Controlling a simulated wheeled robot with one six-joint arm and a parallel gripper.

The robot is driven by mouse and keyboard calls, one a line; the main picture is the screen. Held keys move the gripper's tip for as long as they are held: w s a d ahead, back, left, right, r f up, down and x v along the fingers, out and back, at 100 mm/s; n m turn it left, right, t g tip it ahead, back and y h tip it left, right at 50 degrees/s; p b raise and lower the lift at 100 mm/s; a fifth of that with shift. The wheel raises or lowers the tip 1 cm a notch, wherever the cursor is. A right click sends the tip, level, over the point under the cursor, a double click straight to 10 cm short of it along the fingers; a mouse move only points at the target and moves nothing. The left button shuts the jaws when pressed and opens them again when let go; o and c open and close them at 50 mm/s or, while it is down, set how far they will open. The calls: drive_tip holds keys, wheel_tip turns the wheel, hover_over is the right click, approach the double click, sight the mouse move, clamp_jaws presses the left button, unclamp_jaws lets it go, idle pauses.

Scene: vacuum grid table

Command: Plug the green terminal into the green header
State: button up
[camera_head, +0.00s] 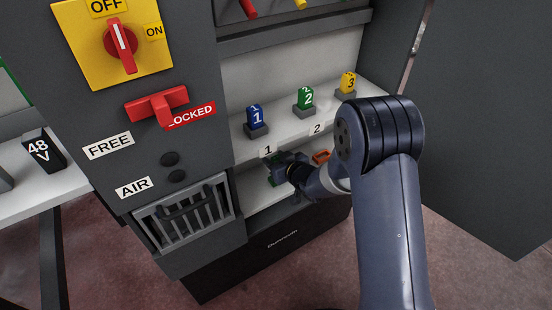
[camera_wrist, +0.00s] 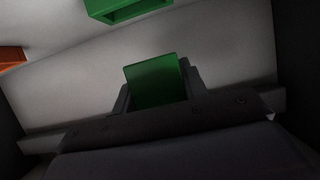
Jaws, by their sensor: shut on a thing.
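In the wrist view my gripper (camera_wrist: 156,88) is shut on the green terminal (camera_wrist: 153,78), a green block between the two dark fingers. The green header (camera_wrist: 130,9), an open green box shape, is at the top edge of the wrist view, apart from the terminal and partly cut off. In the head view my gripper (camera_head: 288,167) is inside the cabinet bay, over the lower pale shelf. A little green shows beside it there, but I cannot tell whether it is the terminal or the header.
An orange header (camera_head: 321,157) is right of my gripper, also at the wrist view's left edge (camera_wrist: 11,57). Blue 1 (camera_head: 256,120), green 2 (camera_head: 304,99) and yellow 3 (camera_head: 347,83) plugs stand on the ledge above. The cabinet's grey panel stands left, an open door (camera_head: 475,130) right.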

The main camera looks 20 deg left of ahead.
drive_tip(key=shift+f+b, duration=1)
drive_tip(key=shift+f, duration=0.5)
drive_tip(key=shift+f+b, duration=1.45)
drive_tip(key=shift+b, duration=0.25)
idle(0.6)
drive_tip(key=o, duration=1.1)
drive_tip(key=shift+c, duration=0.2)
drive_tip(key=shift+s+d+r+p, duration=0.3)
drive_tip(key=shift+d+r, duration=0.05)
drive_tip(key=p+v, duration=0.2)
drive_tip(key=v, duration=0.7)
drive_tip(key=shift+s+d, duration=0.25)
drive_tip(key=shift+s, duration=0.05)
